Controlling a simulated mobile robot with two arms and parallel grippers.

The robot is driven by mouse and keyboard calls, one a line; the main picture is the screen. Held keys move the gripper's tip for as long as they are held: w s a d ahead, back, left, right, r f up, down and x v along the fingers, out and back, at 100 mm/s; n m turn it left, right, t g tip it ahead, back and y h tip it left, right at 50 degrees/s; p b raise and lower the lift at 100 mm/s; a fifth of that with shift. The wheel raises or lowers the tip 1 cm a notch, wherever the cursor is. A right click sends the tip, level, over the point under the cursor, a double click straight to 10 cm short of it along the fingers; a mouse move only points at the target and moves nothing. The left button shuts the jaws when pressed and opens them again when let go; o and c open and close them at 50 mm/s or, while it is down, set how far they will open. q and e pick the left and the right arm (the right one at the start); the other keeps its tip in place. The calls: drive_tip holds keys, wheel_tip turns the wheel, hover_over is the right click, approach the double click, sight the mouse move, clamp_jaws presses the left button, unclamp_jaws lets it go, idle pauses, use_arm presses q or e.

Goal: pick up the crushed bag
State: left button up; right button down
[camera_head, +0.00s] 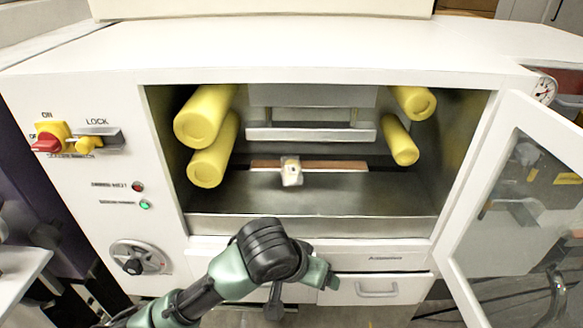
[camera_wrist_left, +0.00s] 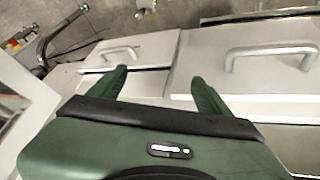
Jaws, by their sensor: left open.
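The crushed bag (camera_head: 291,173) appears as a small whitish, crumpled packet with a dark and orange mark. It is inside the open machine chamber, at the near edge of a brown strip (camera_head: 335,165) at the back of the metal floor. My left gripper (camera_head: 325,275) is outside and below the chamber opening, in front of the drawers, apart from the bag. In the left wrist view its two green fingers (camera_wrist_left: 160,86) are spread with nothing between them. The bag is not in the wrist view. My right gripper is not in view.
Yellow rollers (camera_head: 205,115) line the chamber's left side, and more (camera_head: 400,140) its right. A metal bar (camera_head: 310,132) crosses the back. The glass door (camera_head: 525,190) stands open at right. Drawers with handles (camera_head: 377,288) are below. The front chamber floor (camera_head: 350,195) is clear.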

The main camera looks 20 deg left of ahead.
use_arm(q)
drive_tip(key=w+a+r+n+y, duration=0.1)
drive_tip(key=w+a+r, duration=0.1)
drive_tip(key=w+r, duration=0.1)
drive_tip(key=w+a+r+n+y, duration=0.1)
drive_tip(key=w+a+r+n, duration=0.1)
drive_tip(key=r, duration=0.3)
drive_tip(key=w+a+r+n+t+y, duration=0.1)
drive_tip(key=w+a+r+y, duration=0.1)
drive_tip(key=w+r, duration=0.3)
drive_tip(key=shift+a+r+n, duration=0.1)
drive_tip(key=shift+a+n, duration=0.2)
drive_tip(key=shift+a, duration=0.6)
drive_tip(key=p, duration=0.2)
approach(291, 166)
drive_tip(key=f, duration=0.4)
drive_tip(key=shift+w, duration=0.4)
drive_tip(key=shift+w+a+p, duration=0.25)
drive_tip(key=shift+w+p, duration=0.15)
drive_tip(key=shift+w, duration=0.45)
drive_tip(key=p+x, duration=0.1)
drive_tip(key=x, duration=0.4)
drive_tip(key=shift+w+f, duration=0.1)
drive_tip(key=shift+f, duration=0.05)
drive_tip(key=c, duration=1.5)
drive_tip(key=shift+c, duration=0.2)
